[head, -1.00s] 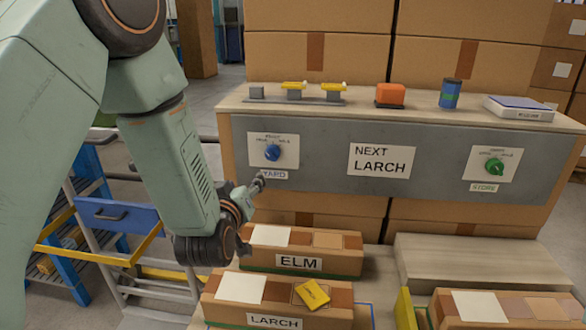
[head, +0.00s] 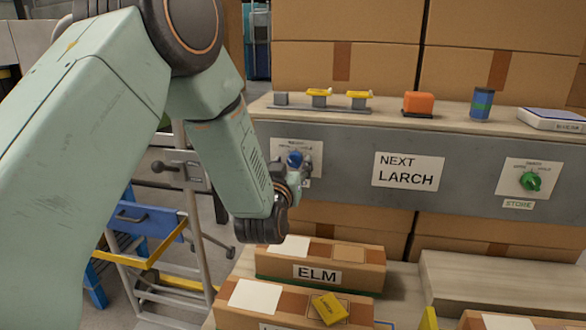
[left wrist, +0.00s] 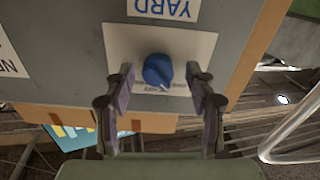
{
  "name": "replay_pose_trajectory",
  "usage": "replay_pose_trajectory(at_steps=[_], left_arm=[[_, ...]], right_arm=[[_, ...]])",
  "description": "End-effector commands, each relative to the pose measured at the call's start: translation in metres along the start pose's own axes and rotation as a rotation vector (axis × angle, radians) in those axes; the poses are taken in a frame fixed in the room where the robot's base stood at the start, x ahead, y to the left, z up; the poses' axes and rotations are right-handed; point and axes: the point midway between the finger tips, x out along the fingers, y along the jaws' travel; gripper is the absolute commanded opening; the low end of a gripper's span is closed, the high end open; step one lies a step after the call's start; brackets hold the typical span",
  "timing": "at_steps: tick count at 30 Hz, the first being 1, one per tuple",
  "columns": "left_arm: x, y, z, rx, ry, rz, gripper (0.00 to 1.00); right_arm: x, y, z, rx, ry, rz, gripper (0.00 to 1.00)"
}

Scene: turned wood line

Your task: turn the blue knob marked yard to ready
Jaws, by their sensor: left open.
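The blue knob (head: 295,159) sits on a white plate on the grey panel, at the panel's left end in the head view. The left wrist view shows the knob (left wrist: 158,70) upside down, with its YARD label (left wrist: 165,8) above it. Small print on the plate is too small to read for sure. My left gripper (left wrist: 159,82) is open, its two fingers on either side of the knob, with gaps visible; I cannot tell if they touch it. In the head view my left gripper (head: 303,170) partly hides the knob and plate. My right gripper is not in view.
A green knob (head: 531,181) marked STORE is at the panel's right. A sign (head: 408,172) reads NEXT LARCH. An ELM box (head: 355,269) stands below the panel, with a yellow packet (head: 329,308) in front. Small items stand on the ledge above.

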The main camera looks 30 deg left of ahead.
Motion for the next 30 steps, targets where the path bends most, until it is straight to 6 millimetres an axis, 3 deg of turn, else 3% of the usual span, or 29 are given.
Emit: replay_pose_trajectory(at_steps=[10, 30], left_arm=[[0.0052, 0.0027, 0.0004, 0.0, -0.002, 0.003, 0.56], [0.0048, 0.0025, 0.0003, 0.0, -0.001, 0.002, 0.01]], right_arm=[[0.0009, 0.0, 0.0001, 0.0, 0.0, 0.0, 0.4], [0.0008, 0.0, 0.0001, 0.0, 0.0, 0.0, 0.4]])
